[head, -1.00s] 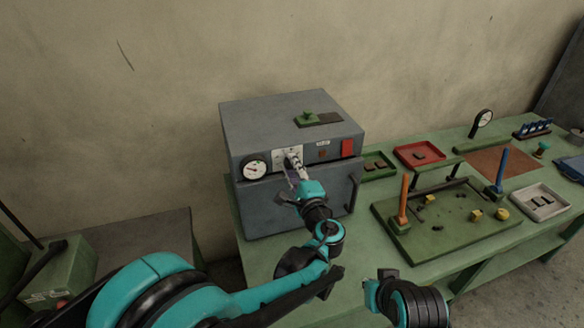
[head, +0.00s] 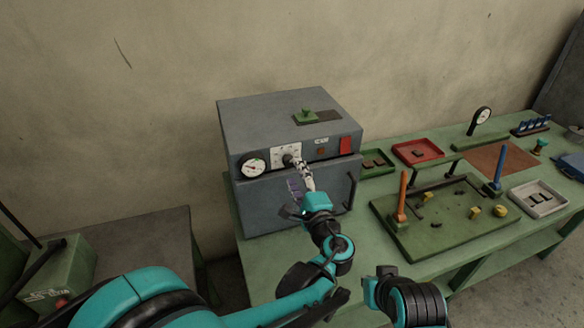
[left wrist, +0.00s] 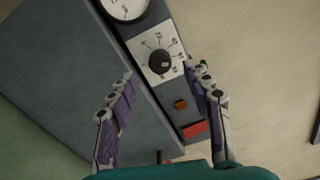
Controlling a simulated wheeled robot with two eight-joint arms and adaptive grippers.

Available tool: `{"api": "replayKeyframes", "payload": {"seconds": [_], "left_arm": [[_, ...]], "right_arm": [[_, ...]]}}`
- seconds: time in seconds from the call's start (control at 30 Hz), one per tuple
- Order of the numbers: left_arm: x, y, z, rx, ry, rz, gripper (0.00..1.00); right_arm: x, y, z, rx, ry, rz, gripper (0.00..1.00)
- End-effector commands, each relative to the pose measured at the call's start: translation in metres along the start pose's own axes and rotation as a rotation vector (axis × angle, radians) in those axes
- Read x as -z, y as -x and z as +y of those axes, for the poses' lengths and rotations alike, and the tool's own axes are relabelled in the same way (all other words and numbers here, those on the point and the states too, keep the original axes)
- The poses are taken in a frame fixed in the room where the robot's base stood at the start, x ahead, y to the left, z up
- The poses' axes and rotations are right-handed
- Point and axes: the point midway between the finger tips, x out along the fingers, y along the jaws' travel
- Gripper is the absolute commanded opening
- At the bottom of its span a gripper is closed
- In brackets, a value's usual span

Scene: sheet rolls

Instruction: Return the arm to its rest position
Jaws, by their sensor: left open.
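My left gripper (head: 302,180) is in front of the grey oven-like box (head: 262,112), near its control panel. In the left wrist view, the two purple-padded fingers of this gripper (left wrist: 163,105) are wide apart and nothing is between them. The dial knob (left wrist: 160,62) sits beyond the fingertips on its white plate, apart from them. In the head view the knob (head: 288,159) shows just left of the gripper. My right gripper (head: 387,274) shows only in part at the lower middle, and its fingers cannot be made out clearly.
The box stands on a green bench (head: 270,262). To its right are a red tray (head: 440,161), a green board (head: 440,240) with orange and blue posts, and a white tray (head: 520,205). A round gauge (head: 253,167) and a red block (head: 345,145) are on the panel.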

Motion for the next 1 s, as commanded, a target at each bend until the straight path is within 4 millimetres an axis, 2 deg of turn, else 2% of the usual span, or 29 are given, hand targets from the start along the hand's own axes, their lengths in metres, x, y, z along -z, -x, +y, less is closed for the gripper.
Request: {"api": "replayKeyframes", "payload": {"seconds": [0.1,0.23,0.77,0.87,1.0], "left_arm": [[0.001,0.017,0.000,0.000,0.000,0.003,0.50],[0.000,0.026,0.000,0.000,0.000,0.000,0.50],[-0.005,0.026,0.002,-0.014,0.009,-0.004,0.50],[-0.026,0.019,0.011,-0.079,0.054,-0.022,0.50],[-0.085,0.011,0.043,-0.265,0.208,-0.073,0.50]], "right_arm": [[0.000,0.000,0.000,0.000,0.000,0.000,0.00],[0.000,0.000,0.000,0.000,0.000,0.000,0.00],[0.000,0.000,0.000,0.000,0.000,0.000,0.00],[0.000,0.000,0.000,0.000,0.000,0.000,0.00],[0.000,0.000,0.000,0.000,0.000,0.000,0.00]]}}
